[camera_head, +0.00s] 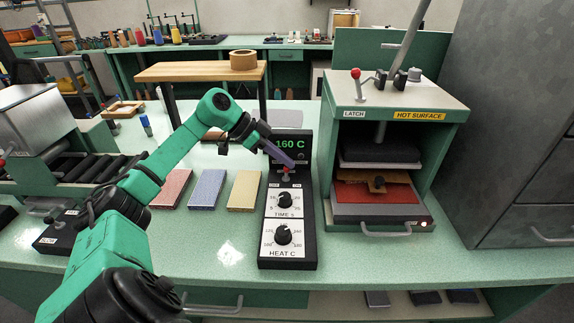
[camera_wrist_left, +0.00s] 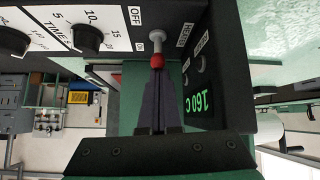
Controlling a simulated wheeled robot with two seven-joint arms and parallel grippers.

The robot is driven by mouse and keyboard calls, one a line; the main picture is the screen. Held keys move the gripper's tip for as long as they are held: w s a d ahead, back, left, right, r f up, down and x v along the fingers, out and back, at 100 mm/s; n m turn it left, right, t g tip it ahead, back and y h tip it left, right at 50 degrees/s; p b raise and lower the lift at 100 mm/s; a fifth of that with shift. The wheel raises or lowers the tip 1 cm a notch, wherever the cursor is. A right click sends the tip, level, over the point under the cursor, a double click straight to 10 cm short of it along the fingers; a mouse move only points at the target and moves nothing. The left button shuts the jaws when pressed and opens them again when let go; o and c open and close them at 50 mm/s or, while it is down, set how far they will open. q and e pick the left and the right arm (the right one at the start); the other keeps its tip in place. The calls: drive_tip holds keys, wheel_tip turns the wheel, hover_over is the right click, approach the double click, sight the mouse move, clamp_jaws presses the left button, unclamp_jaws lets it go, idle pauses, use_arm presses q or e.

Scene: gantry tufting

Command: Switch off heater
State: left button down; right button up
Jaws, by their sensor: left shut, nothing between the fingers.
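The heater control box (camera_head: 309,215) stands on the bench with a green display (camera_head: 289,144) reading 160 C. Its toggle switch (camera_head: 286,173) has a grey lever with a red tip and sits between the display and the time knob. In the left wrist view the lever (camera_wrist_left: 157,40) ends in its red tip, with an OFF label (camera_wrist_left: 135,15) beside it. My left gripper (camera_head: 290,164) is shut and empty, its fingertips (camera_wrist_left: 158,74) right at the red tip. I cannot tell whether they touch. My right gripper is not in view.
A heat press (camera_head: 453,165) marked HOT SURFACE stands right of the box, with a red-tipped latch lever (camera_head: 357,82). Red, blue and yellow slabs (camera_head: 243,190) lie left of the box. A roller conveyor (camera_head: 85,165) is further left. The bench front is mostly clear.

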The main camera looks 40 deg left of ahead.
use_arm(q)
drive_tip(key=shift+s+a+f+t+h+b, duration=0.4)
drive_tip(key=shift+t+h+b, duration=0.3)
drive_tip(key=shift+b, duration=1.35)
drive_tip(key=shift+s+a+h+b, duration=0.1)
drive_tip(key=shift+a+h+b, duration=0.15)
drive_tip(key=shift+b, duration=0.35)
drive_tip(key=shift+d, duration=0.1)
